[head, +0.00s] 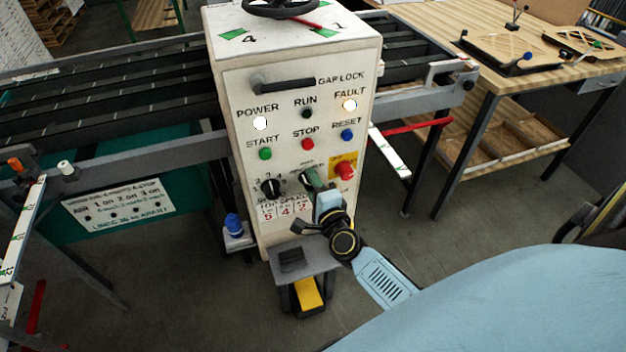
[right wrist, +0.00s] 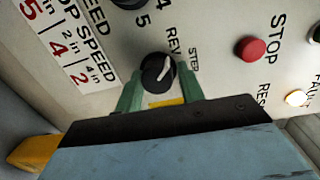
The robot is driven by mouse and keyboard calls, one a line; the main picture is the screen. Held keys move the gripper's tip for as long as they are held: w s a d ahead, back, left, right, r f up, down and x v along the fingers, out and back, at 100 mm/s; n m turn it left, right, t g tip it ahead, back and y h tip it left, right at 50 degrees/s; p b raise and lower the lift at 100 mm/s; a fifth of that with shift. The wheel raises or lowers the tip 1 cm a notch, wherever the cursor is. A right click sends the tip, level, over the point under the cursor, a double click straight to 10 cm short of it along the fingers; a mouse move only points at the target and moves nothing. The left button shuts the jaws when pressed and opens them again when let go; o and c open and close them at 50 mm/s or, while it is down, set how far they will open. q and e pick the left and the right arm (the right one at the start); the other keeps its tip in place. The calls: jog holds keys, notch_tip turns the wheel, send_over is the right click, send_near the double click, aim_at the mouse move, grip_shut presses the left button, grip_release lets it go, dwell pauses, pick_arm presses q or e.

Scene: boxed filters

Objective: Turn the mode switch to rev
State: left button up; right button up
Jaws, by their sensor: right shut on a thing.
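The mode switch (right wrist: 157,70) is a small black knob with a white pointer line, on the front of the white control box (head: 235,110). In the right wrist view the REV and STEP labels stand beside it. Its pointer slants up and right in that view, toward the gap between the two labels. My right gripper (right wrist: 161,80) is shut on the knob, one green finger on each side. In the head view my right gripper (head: 311,180) reaches the lower panel and covers most of the switch. My left gripper is not in view.
Close around the switch are the black speed knob (head: 270,188), the red stop button (head: 307,144) and a red knob on a yellow plate (head: 345,170). A grey step with a yellow pedal (head: 308,293) stands below. A wooden table (head: 490,75) is at right.

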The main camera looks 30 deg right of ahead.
jog(key=shift+s+a+f+n, duration=0.2)
jog(key=shift+f+n, duration=0.25)
jog(key=shift+n, duration=0.05)
jog(key=o, duration=0.9)
jog(key=shift+w, duration=0.1)
jog(key=shift+d+r, duration=0.1)
jog(key=shift+r, duration=0.1)
jog(key=s, duration=0.4)
jog(key=s+a, duration=0.1)
jog(key=s, duration=0.3)
jog(key=s+a+r, duration=0.1)
jog(key=s, duration=0.4)
jog(key=shift+a+b, duration=0.15)
jog(key=shift+b, duration=0.2)
